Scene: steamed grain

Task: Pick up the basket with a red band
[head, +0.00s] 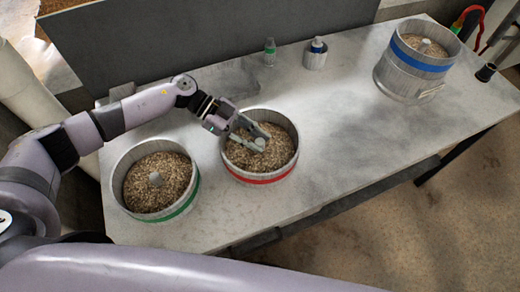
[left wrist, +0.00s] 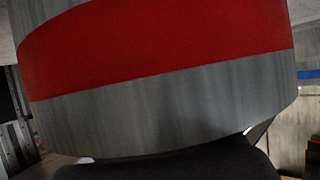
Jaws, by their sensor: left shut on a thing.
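The basket with a red band (head: 262,181) is a round grey container of grain, upright on the table, with a pale knob at its middle. My left gripper (head: 258,142) reaches over its left rim, with its fingers at the knob above the grain. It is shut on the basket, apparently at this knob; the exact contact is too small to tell. In the left wrist view, the basket's grey wall and wide red band (left wrist: 150,50) fill most of the picture, very close. My right gripper is not in view.
A green-banded basket of grain (head: 178,211) stands close at the left. A blue-banded basket (head: 412,70) stands at the far right. A small bottle (head: 270,52) and a small container (head: 315,56) are at the back. The table (head: 345,130) is clear right of the red-banded basket.

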